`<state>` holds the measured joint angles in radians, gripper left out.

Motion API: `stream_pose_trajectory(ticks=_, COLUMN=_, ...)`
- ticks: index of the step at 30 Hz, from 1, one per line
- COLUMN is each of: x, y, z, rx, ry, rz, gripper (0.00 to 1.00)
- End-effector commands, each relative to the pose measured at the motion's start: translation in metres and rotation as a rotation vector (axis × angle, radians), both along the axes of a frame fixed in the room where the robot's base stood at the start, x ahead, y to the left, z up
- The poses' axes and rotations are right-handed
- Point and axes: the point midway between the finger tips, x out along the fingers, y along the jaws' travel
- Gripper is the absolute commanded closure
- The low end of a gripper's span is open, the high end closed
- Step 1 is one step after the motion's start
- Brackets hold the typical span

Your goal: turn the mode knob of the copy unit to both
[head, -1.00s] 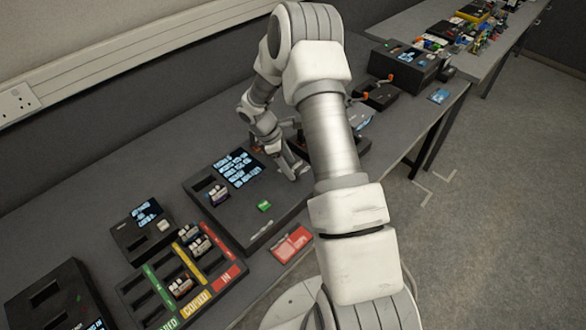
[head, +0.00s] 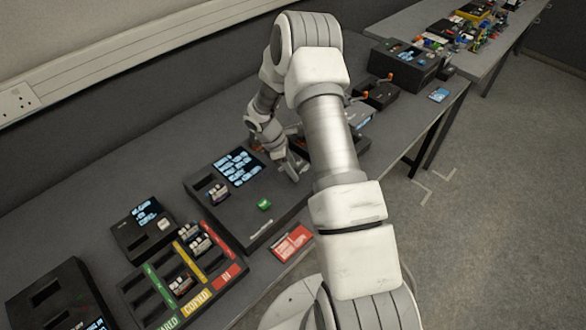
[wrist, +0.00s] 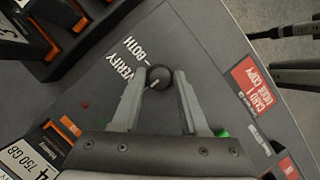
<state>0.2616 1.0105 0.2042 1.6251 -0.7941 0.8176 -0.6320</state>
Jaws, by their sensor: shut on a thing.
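The copy unit (head: 228,213) is a dark flat box with a lit screen, a green button and slots, on the bench in the head view. Its mode knob (wrist: 159,74) is a small dark round knob with a pale pointer line, seen in the wrist view. My gripper (wrist: 158,82) is shut on the knob, one finger on each side. The words VERIFY and BOTH (wrist: 119,60) are printed beside the knob; the pointer's exact setting is hard to tell. In the head view my gripper (head: 292,168) is at the unit's right end, where the knob is hidden.
A red card (head: 292,242) lies at the bench's front edge by the unit. A sorting tray (head: 245,284) with coloured strips and a smaller screened box (head: 130,240) stand to the left. More dark boxes (head: 378,93) stand farther right along the bench.

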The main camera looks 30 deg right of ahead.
Motion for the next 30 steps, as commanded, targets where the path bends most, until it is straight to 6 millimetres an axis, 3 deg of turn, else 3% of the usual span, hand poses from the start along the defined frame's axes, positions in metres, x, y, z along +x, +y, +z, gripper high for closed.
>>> stream_pose_trajectory(ticks=14, x=0.0014, y=-0.0002, z=-0.0017, rx=-0.001, ry=-0.002, rz=-0.089, gripper=1.00)
stream_pose_trajectory(ticks=30, x=0.0041, y=-0.0019, z=-0.0025, rx=0.001, ry=-0.004, rz=-0.556, gripper=1.00)
